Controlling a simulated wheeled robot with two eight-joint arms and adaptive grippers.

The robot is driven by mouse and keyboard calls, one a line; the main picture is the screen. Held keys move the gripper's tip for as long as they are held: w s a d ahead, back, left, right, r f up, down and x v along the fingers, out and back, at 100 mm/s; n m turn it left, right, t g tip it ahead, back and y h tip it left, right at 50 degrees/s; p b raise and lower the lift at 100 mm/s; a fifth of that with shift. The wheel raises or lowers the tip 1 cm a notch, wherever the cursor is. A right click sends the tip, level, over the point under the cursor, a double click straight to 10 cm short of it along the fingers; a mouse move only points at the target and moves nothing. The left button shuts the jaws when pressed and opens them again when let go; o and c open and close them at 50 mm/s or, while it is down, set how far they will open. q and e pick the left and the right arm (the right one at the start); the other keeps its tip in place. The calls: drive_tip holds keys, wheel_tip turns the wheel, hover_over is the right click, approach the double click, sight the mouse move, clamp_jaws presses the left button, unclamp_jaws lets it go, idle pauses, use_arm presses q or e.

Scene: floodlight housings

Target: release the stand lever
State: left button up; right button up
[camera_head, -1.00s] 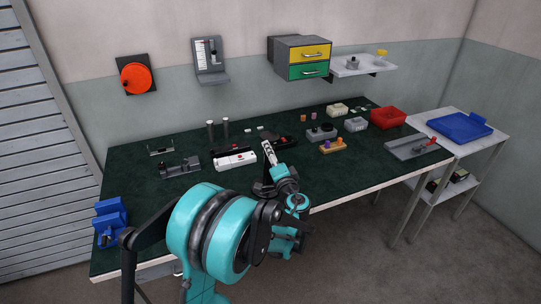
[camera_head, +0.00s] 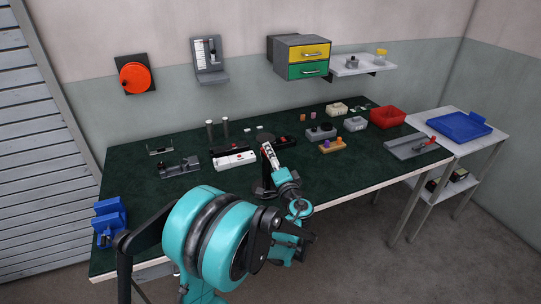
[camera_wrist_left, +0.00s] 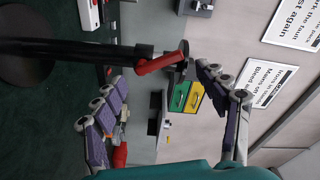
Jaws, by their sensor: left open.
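The stand is a black upright pole with a round base (camera_wrist_left: 25,65); in the left wrist view it lies sideways across the upper left. A red lever (camera_wrist_left: 160,63) sits near the pole's top end, slanting beside the clamp. My left gripper (camera_wrist_left: 157,80) is open, its two purple-padded fingers spread to either side of the lever, with a gap to each. In the head view my left gripper (camera_head: 267,146) is over the front middle of the bench, beside the stand and partly covering it; the lever cannot be made out there. My right gripper is not in view.
The green-topped bench (camera_head: 130,200) holds a white-and-black fixture (camera_head: 234,160), a grey fixture (camera_head: 180,166), a blue vise (camera_head: 110,220) and a red bin (camera_head: 388,117). A side table with a blue tray (camera_head: 460,127) stands right.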

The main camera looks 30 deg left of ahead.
use_arm(q)
drive_tip(key=v, duration=1)
drive_tip(key=shift+a, duration=0.1)
